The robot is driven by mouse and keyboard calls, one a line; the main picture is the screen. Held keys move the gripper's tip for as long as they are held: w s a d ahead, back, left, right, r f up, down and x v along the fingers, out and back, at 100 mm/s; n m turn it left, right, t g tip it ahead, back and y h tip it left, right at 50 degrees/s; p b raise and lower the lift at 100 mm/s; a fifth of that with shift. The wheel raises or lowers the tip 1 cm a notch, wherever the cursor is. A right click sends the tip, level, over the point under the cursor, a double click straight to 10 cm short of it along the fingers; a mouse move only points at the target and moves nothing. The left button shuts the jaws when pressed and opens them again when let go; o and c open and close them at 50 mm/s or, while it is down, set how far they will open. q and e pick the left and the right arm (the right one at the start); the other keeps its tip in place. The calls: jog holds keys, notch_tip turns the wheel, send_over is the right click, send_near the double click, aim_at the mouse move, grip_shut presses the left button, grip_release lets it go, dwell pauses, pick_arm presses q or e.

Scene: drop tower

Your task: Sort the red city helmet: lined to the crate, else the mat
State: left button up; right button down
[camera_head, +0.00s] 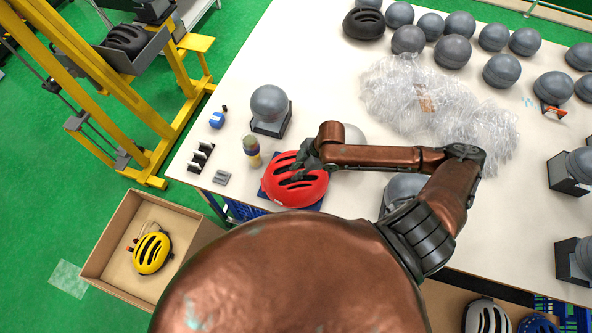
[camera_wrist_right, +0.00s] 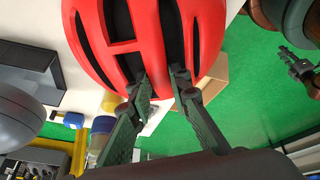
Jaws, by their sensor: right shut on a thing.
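The red helmet (camera_head: 290,192) is at the table's near edge, outer shell up, with dark vents. My right gripper (camera_head: 303,163) is shut on its shell. In the right wrist view, the right fingertips (camera_wrist_right: 160,82) reach into the vents of the red shell (camera_wrist_right: 150,25). The helmet's inside is hidden, so I cannot tell whether it is lined. A dark blue flat edge (camera_head: 318,204) shows under it; I cannot tell if this is the mat. A dark gripper-like part, perhaps my left gripper (camera_wrist_right: 301,72), shows at the right wrist view's edge; its fingers are unclear.
An open cardboard box (camera_head: 112,237) with a yellow helmet (camera_head: 152,253) stands on the green floor. A yellow tower (camera_head: 115,85) stands at left. A grey ball on a stand (camera_head: 269,105), a small bottle (camera_head: 252,158) and clear plastic wrap (camera_head: 425,100) are on the table (camera_head: 310,60).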

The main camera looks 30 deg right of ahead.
jog(key=c, duration=1.7)
grip_release()
jog(key=c, duration=0.3)
jog(key=shift+c, duration=0.2)
jog(key=shift+r, duration=0.1)
jog(key=shift+r+p, duration=3.9)
jog(key=shift+p, duration=0.55)
